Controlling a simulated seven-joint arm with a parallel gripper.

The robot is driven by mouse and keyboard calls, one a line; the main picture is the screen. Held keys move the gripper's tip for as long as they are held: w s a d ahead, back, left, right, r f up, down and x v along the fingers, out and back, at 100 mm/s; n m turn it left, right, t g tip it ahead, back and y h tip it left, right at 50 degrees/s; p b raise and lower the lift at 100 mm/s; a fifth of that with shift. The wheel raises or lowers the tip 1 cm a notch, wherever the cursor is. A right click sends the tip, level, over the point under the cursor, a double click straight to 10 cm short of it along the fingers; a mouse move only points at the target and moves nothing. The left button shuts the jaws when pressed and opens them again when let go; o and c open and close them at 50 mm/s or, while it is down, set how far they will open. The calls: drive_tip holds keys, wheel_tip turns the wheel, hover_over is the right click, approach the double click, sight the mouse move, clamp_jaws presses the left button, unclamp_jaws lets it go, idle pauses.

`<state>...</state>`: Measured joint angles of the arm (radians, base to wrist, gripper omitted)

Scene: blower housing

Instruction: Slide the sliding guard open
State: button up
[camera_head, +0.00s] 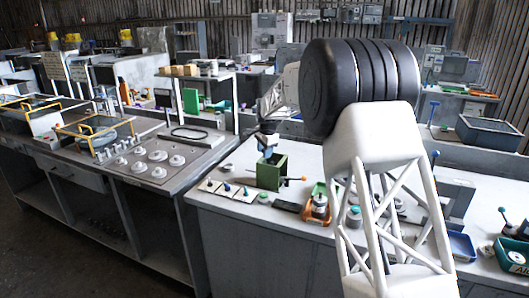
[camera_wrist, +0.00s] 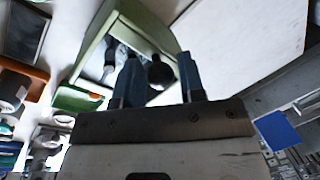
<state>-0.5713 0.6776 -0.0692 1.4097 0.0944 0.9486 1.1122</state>
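In the wrist view the housing's green frame (camera_wrist: 93,47) surrounds an opening with grey parts inside. My gripper (camera_head: 267,151) is over the top of the housing. Its two blue fingers (camera_wrist: 158,75) are apart, and a dark round knob (camera_wrist: 160,73) shows between them, with a gap on the left finger's side. Whether the knob belongs to the sliding guard, and whether a finger touches it, I cannot tell. The guard plate is not clearly visible.
Small parts on white cards (camera_head: 228,189) lie left of the housing. A dark flat block (camera_head: 287,206) and an orange tray (camera_head: 318,208) lie in front and to the right. A blue tray (camera_head: 460,246) is further right. The bench's front left is clear.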

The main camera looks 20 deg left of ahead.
drive_tip(key=shift+f, duration=0.25)
drive_tip(key=shift+c, duration=0.3)
clamp_jaws()
drive_tip(key=a, duration=0.9)
drive_tip(key=shift+a, duration=0.4)
drive_tip(key=shift+o, duration=0.3)
unclamp_jaws()
drive_tip(key=shift+r, duration=0.1)
wheel_tip(320, 180, up, 8)
drive_tip(key=d, duration=0.1)
drive_tip(key=shift+s+d+f, duration=0.15)
drive_tip(key=shift+s+f, duration=0.1)
drive_tip(key=shift+s, duration=0.1)
